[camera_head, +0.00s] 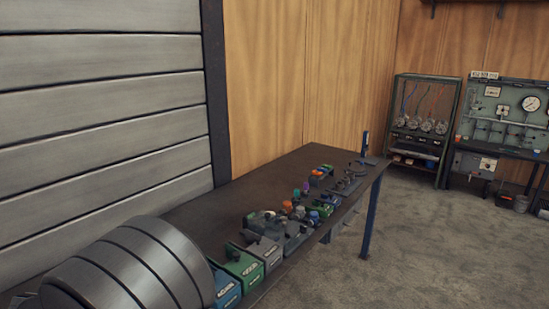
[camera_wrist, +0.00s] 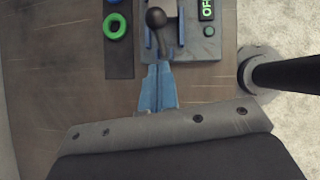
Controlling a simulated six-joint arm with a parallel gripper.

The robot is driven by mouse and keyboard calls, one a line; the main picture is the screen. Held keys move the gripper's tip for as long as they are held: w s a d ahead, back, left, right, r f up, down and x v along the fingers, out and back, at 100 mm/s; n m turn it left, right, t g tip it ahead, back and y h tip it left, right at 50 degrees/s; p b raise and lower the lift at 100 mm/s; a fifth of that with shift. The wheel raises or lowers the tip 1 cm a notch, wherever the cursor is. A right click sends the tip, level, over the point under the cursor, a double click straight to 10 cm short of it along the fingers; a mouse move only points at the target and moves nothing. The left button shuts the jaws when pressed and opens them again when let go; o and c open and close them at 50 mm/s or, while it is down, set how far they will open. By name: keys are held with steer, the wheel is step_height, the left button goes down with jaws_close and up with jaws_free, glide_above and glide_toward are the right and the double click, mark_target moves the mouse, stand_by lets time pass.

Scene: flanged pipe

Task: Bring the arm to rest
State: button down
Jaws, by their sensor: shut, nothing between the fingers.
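My gripper (camera_wrist: 158,86) shows in the wrist view with its blue fingers together and nothing between them. It hangs over the dark bench top, its tips close to a dark round-headed lever (camera_wrist: 157,20) on a grey plate. I cannot tell whether the tips touch the lever. In the head view the large grey ribbed rounded shape at the lower left is part of my arm, and the gripper itself is not visible there.
The bench (camera_head: 195,213) runs along the shuttered wall and carries a row of small devices, including a green box (camera_head: 243,266). A green ring (camera_wrist: 115,26) lies left of the lever. Open floor (camera_head: 440,245) lies to the right, with a gauge panel (camera_head: 505,110) at the back.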

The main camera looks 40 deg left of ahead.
steer(key=s+d+t, duration=0.1)
steer(key=s+t, duration=0.3)
steer(key=s, duration=0.6)
steer(key=shift+d+f, duration=0.15)
steer(key=shift+f, duration=0.3)
